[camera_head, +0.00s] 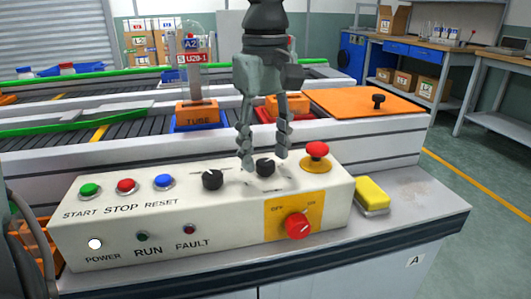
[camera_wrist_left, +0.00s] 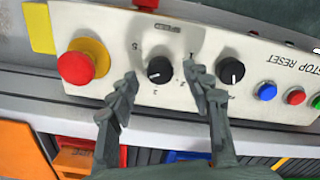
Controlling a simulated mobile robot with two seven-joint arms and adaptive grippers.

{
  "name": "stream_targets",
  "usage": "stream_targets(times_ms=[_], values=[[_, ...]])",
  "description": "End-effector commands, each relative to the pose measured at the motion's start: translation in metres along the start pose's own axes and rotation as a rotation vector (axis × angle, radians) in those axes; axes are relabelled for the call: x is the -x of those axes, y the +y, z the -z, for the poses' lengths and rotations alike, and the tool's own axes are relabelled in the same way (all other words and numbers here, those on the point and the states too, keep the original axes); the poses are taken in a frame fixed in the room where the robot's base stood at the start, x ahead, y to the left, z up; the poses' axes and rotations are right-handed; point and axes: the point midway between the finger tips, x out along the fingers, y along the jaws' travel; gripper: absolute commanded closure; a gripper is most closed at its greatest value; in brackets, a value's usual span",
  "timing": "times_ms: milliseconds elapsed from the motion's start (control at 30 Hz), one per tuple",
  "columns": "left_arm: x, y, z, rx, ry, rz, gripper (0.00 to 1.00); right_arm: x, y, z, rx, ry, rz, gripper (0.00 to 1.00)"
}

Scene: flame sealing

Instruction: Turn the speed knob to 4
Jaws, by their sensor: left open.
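A black knob (camera_head: 265,167) with a numbered dial sits on the top of the cream control panel (camera_head: 120,185). It also shows in the left wrist view (camera_wrist_left: 160,70), where some dial digits are visible but the pointer's exact setting is hard to read. A second black knob (camera_head: 212,179) is to its left in the head view. My left gripper (camera_head: 264,161) is open and points down over the first knob. In the left wrist view its fingertips (camera_wrist_left: 161,72) appear on either side of that knob; contact cannot be told. My right gripper is not in view.
A red emergency button (camera_head: 317,149) stands close to the right of the knob. Green, red and blue buttons (camera_head: 163,182) are at left. A red OFF/ON switch (camera_head: 298,225) is on the front face. A yellow block (camera_head: 372,193) lies right of the panel. Conveyors are behind.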

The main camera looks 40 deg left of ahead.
Motion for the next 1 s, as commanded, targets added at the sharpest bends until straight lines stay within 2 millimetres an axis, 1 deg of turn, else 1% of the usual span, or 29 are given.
stream_targets(times_ms=[300, 400, 500, 600, 700, 1000], values=[[0.066, 0.001, 0.0, -0.001, 0.001, -0.004, 0.51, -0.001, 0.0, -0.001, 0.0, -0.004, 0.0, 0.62], [0.085, 0.001, 0.0, 0.0, 0.001, -0.005, 0.51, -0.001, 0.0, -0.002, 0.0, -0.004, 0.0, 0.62], [0.098, 0.001, 0.0, -0.001, 0.001, -0.003, 0.51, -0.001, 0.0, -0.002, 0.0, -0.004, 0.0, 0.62], [0.105, 0.0, 0.0, -0.001, -0.001, -0.001, 0.51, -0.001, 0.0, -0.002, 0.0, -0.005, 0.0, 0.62], [0.109, 0.0, -0.001, -0.002, -0.002, -0.001, 0.51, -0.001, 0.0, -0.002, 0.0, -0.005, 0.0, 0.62], [0.109, 0.0, -0.001, -0.002, -0.001, -0.001, 0.51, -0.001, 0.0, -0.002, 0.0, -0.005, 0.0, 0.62]])
